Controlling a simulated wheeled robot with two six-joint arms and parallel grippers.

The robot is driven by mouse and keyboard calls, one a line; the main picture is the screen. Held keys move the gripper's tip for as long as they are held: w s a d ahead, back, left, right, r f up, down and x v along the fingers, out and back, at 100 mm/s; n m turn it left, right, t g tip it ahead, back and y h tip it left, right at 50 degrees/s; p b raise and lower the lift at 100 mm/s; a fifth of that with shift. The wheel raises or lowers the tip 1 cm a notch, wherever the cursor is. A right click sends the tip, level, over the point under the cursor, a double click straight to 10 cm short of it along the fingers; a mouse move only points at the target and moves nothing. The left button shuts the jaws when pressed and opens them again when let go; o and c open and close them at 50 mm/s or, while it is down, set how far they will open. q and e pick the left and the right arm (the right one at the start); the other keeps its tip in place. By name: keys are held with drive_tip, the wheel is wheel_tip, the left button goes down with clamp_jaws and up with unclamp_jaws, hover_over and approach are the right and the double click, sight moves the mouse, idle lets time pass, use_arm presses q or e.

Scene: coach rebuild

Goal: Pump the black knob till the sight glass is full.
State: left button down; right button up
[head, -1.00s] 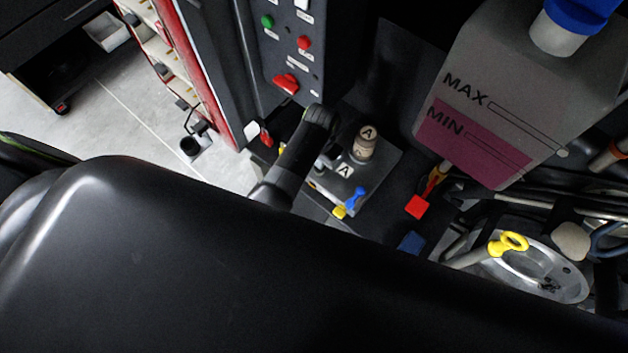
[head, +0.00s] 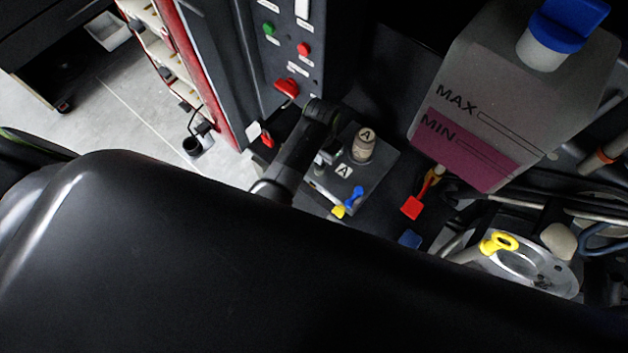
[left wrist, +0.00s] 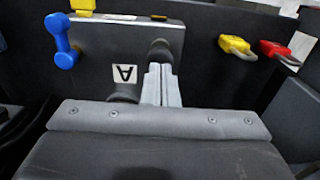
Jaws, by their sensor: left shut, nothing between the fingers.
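My left gripper (left wrist: 161,86) is shut and empty. In the left wrist view, a black knob (left wrist: 160,51) stands at its fingertips on a grey plate (left wrist: 105,38); I cannot tell whether they touch. The knob is not distinct in the head view, where my left gripper (head: 326,156) is over the plate's left part. A beige cylinder with an A on its cap (head: 363,147) stands on the plate beside an A label (head: 343,170). I cannot tell which part is the sight glass. My right gripper is not in view.
A blue lever (head: 354,197) and a yellow piece (head: 338,211) are at the plate's near edge. A red tag (head: 412,207) and a blue-capped reservoir (head: 470,120) stand to the right. A switch panel (head: 290,50) rises behind. My dark arm covers the foreground.

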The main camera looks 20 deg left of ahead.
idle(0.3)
use_arm(q)
drive_tip(key=shift+f+b, duration=1)
drive_tip(key=shift+f, duration=0.75)
drive_tip(key=shift+s, duration=0.1)
wheel_tip(320, 180, up, 2)
drive_tip(key=p, duration=0.2)
drive_tip(key=shift+r+p, duration=0.15)
drive_tip(key=shift+p, duration=0.2)
drive_tip(key=shift+r+b, duration=0.1)
drive_tip(key=shift+b, duration=0.25)
drive_tip(key=shift+r, duration=0.45)
drive_tip(key=shift+f, duration=0.1)
